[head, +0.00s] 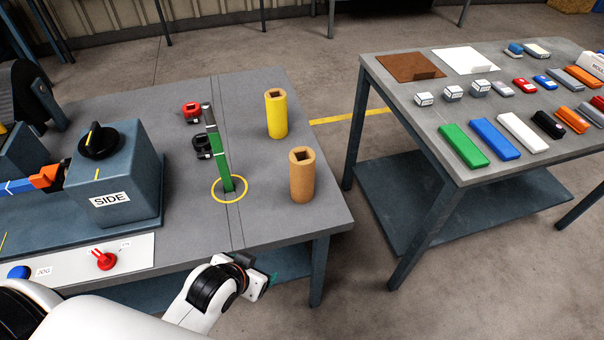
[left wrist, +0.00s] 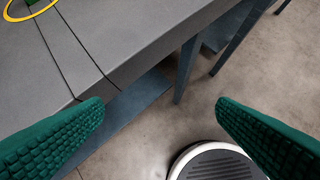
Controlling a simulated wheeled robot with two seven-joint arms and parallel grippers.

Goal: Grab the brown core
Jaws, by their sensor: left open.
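The brown core (head: 302,176) is an upright tan-brown cylinder with a square hole in its top. It stands on the grey table (head: 270,220) near its right front corner in the head view. My left gripper (head: 262,284) is at the table's front edge, to the left of the core and nearer to me, apart from it. In the left wrist view its two green ribbed fingers (left wrist: 160,125) are wide apart with nothing between them. The core is not in the left wrist view. My right gripper is not in view.
A yellow core (head: 276,113) stands behind the brown one. A green upright post (head: 220,155) stands in a yellow ring to the left. A blue-grey box marked SIDE (head: 112,185) is further left. A second table (head: 420,95) at right holds several coloured blocks.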

